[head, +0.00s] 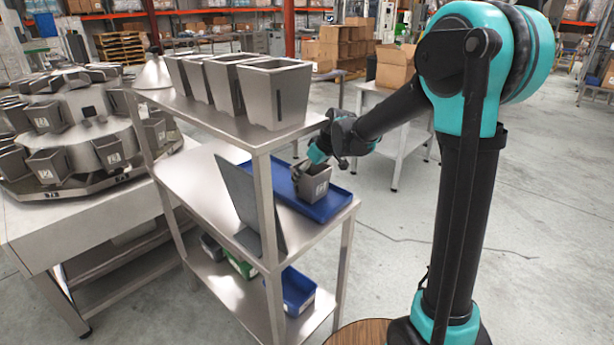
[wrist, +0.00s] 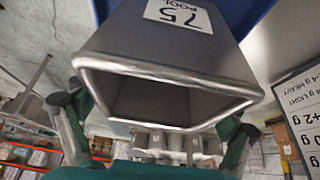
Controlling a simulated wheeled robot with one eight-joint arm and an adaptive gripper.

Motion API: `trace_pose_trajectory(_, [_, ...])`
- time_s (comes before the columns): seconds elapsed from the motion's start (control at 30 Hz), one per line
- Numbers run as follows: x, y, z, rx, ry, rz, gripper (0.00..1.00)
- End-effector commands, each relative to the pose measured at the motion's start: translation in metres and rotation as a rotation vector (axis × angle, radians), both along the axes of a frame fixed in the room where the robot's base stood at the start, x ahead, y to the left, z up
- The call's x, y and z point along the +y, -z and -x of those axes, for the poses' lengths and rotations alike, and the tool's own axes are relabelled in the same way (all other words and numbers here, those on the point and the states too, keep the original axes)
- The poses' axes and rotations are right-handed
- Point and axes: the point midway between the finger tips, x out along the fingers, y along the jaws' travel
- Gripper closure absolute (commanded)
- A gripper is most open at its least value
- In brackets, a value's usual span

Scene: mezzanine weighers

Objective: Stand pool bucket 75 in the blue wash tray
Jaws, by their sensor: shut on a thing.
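Pool bucket 75 (head: 314,183) is a grey tapered metal bucket with a white label. Its label reads 75 POOL in the wrist view (wrist: 165,60), where its open mouth faces the camera. My gripper (head: 311,166) is shut on the bucket near its rim, with one finger on each side in the wrist view (wrist: 156,118). The blue wash tray (head: 333,209) lies on the rack's middle shelf, directly under the bucket. The bucket looks upright and within the tray's outline. I cannot tell whether its base touches the tray floor.
A grey upright panel (head: 243,203) stands just left of the tray. Several larger grey buckets (head: 262,92) stand on the top shelf (head: 270,136) above. Blue and green bins (head: 297,291) sit on the bottom shelf. A round weigher (head: 95,140) stands at the left.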

Motion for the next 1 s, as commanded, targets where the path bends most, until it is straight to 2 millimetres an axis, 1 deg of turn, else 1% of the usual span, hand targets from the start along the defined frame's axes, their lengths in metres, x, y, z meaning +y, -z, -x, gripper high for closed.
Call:
trace_pose_trajectory(0.07, [0.0001,0.0035,-0.0001,-0.001,0.0,-0.001,0.59])
trace_pose_trajectory(0.43, [0.0001,0.0067,0.0001,0.0,0.0,0.0,0.59])
trace_pose_trajectory(0.47, [0.0,0.0065,0.0001,0.0,0.0,0.0,0.08])
trace_pose_trajectory(0.53, [0.0,0.0064,0.0002,0.0,0.0,0.0,0.0])
trace_pose_trajectory(0.87, [-0.0001,0.0057,0.0002,0.0,0.0,0.0,0.0])
trace_pose_trajectory(1.0, [-0.0021,-0.0014,0.0015,0.0,0.001,0.0,0.0])
